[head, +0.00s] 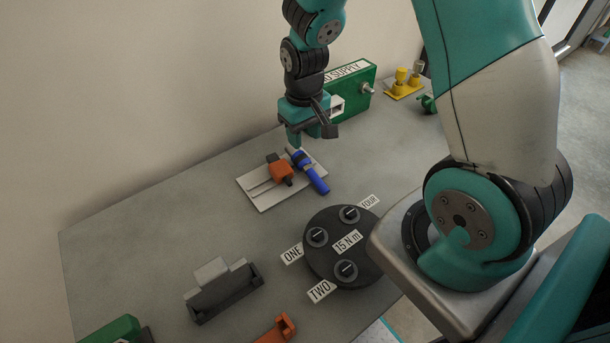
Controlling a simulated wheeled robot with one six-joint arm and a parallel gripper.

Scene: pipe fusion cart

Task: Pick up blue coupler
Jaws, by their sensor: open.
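A blue coupler (311,174) lies tilted on a light grey plate (262,199) near the middle of the cart top. It is a bright blue cylinder with a darker band near its upper end. An orange piece with a dark tip (279,171) sits just left of it on the same plate. My gripper (309,140) is above the upper end of the blue coupler, pointing down, with its fingers apart and nothing seen between them. I cannot tell whether a finger touches the coupler. The gripper partly hides the area behind the plate.
A green supply box (352,98) stands behind my gripper. Yellow fittings (404,82) are at the back right. A black round dial (327,271) with labels lies in front of the plate. A dark grey holder (224,294) is front left. The left table area is clear.

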